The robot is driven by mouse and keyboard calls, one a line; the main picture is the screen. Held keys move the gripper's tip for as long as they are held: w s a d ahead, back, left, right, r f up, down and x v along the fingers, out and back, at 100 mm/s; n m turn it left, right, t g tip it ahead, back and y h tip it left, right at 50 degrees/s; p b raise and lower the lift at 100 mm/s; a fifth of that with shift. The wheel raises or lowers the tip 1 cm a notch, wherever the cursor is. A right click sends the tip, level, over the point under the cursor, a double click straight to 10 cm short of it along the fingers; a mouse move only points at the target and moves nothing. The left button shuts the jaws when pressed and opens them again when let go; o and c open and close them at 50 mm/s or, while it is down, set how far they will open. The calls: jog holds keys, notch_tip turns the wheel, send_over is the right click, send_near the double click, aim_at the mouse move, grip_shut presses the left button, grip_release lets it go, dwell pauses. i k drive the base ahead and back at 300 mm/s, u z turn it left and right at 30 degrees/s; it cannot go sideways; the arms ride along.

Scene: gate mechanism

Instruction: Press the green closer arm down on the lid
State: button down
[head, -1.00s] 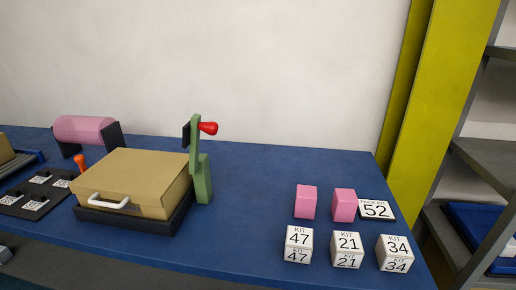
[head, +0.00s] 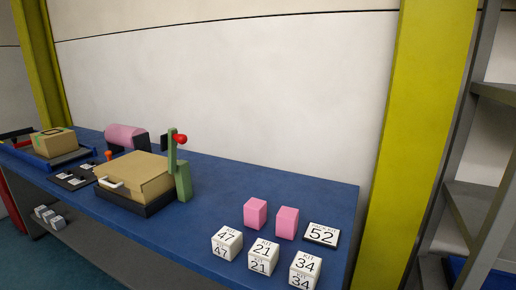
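The green closer arm (head: 172,157) stands upright on its green post (head: 183,182) at the right side of the box, with a red knob (head: 180,139) near its top. The tan lid (head: 136,171) lies closed, or nearly so, over the box in a black tray (head: 150,206). A white handle (head: 111,183) shows on the front of the box. The closer arm is raised and does not lie on the lid. My gripper is not in view.
Pink blocks (head: 256,212), several white kit cubes (head: 263,256) and a sign reading 52 (head: 321,235) stand on the right of the blue table (head: 215,190). A pink roll (head: 124,137) and another box (head: 52,142) are at the left. A yellow post (head: 416,150) and shelves are beyond the right end.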

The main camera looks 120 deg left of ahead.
aim_at(169, 141)
jog(key=u, duration=4.15)
jog(key=k, duration=0.5)
jog(key=z, duration=0.7)
jog(key=i, duration=1.15)
jog(key=u, duration=0.9)
